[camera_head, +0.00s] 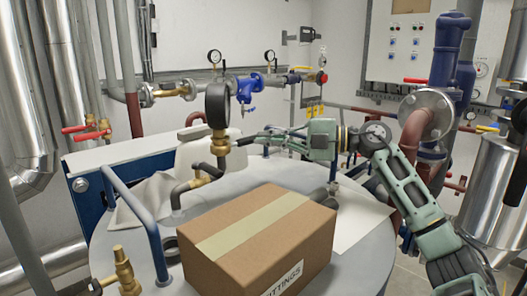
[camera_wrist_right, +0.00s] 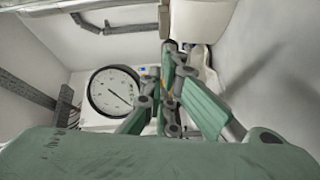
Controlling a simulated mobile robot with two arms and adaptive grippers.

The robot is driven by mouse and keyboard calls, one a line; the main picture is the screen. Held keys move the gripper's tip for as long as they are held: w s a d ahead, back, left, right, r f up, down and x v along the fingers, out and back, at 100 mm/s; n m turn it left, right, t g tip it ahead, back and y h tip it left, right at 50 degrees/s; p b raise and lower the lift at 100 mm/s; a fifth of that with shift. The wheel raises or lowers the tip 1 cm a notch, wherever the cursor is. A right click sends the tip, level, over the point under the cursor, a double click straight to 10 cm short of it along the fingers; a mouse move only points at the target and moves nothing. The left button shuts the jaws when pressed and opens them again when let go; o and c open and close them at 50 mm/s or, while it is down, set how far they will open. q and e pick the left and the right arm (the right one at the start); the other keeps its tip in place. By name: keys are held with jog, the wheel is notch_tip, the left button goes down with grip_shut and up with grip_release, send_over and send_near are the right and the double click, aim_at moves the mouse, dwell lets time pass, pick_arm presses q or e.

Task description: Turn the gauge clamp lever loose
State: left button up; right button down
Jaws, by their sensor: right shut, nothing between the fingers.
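The black round gauge (camera_head: 217,105) stands on a brass clamp fitting (camera_head: 219,143) above the grey drum, seen nearly edge-on in the head view. Its white dial (camera_wrist_right: 115,91) faces me in the right wrist view. My right gripper (camera_head: 243,141) comes in from the right at the height of the brass fitting. Its fingers are shut and empty, with the tips close beside the fitting; I cannot tell whether they touch it. In the wrist view the gripper (camera_wrist_right: 170,80) is right of the dial. I cannot make out the clamp lever separately. My left gripper is not in view.
A cardboard box (camera_head: 260,240) sits on the grey drum top (camera_head: 345,270) below my right gripper. A white canister (camera_head: 208,155) stands behind the gauge. A flanged red pipe (camera_head: 425,115) stands near my right arm.

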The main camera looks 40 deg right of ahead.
notch_tip(320, 180, up, 10)
jog(key=s+a+f+n+g+h+b, duration=0.1)
jog(key=s+a+f+n+g+h, duration=0.25)
jog(key=s+a+n, duration=0.35)
jog(key=s+d+f+n+g+h+b, duration=0.1)
jog(key=s+d+f+n+h, duration=0.3)
jog(key=s+n+h, duration=0.2)
jog(key=w+f+p, duration=0.3)
jog(key=w+f, duration=0.2)
jog(key=w, duration=0.6)
jog(key=shift+w, duration=0.4)
